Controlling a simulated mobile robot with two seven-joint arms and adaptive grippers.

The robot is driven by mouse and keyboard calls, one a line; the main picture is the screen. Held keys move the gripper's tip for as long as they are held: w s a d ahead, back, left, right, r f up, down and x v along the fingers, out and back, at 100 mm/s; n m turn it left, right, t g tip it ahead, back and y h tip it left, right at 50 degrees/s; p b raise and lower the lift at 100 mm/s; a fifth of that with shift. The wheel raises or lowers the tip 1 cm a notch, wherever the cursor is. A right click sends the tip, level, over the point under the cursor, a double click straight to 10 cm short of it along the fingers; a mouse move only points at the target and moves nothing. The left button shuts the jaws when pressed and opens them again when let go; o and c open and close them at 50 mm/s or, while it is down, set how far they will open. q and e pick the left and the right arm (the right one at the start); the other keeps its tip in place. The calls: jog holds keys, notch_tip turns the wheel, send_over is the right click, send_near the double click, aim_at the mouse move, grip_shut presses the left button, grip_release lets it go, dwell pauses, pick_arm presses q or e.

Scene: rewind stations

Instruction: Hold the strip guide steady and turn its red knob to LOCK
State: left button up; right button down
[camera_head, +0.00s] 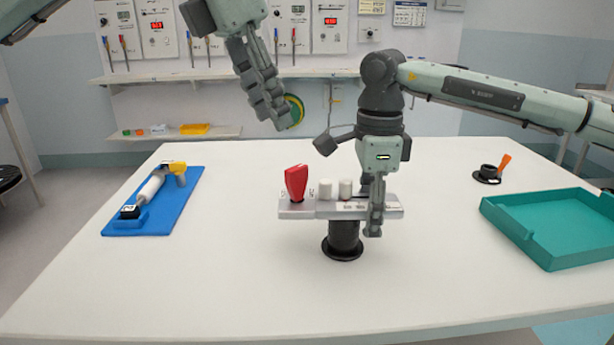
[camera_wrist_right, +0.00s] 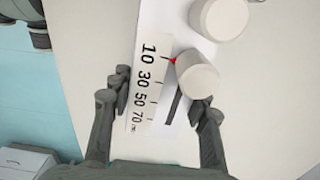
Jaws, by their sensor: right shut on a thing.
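The strip guide (camera_head: 298,211) is a silver bar on a short black post, standing on the white table. Its red knob (camera_head: 296,181) stands at the bar's left end, and the marks beside it are too small to read. Two white rollers (camera_head: 325,188) stand near the middle. My right gripper (camera_head: 374,222) is shut on the bar's right part. In the right wrist view its fingers (camera_wrist_right: 166,103) flank the bar, beside the printed scale (camera_wrist_right: 148,85) and a red pointer. My left gripper (camera_head: 275,118) hangs empty above and left of the guide, clear of the knob; its finger gap is unclear.
A blue mat (camera_head: 190,199) with a yellow-handled tool (camera_head: 152,187) lies at the left. A teal tray (camera_head: 545,255) is at the right, with a black holder with an orange handle (camera_head: 490,172) behind it. The table (camera_head: 200,290) is clear in front and around the guide.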

aim_at(295, 168)
pick_arm(q)
jog(key=d+f, duration=0.1)
jog(key=f, duration=0.2)
jog(key=w+d+f+n, duration=0.1)
jog(key=f, duration=0.3)
jog(key=w+d+f+n, duration=0.1)
jog(key=f, duration=0.3)
jog(key=shift+w+d+t, duration=0.25)
jog(key=shift+t, duration=0.05)
jog(key=shift+c, duration=0.3)
grip_shut()
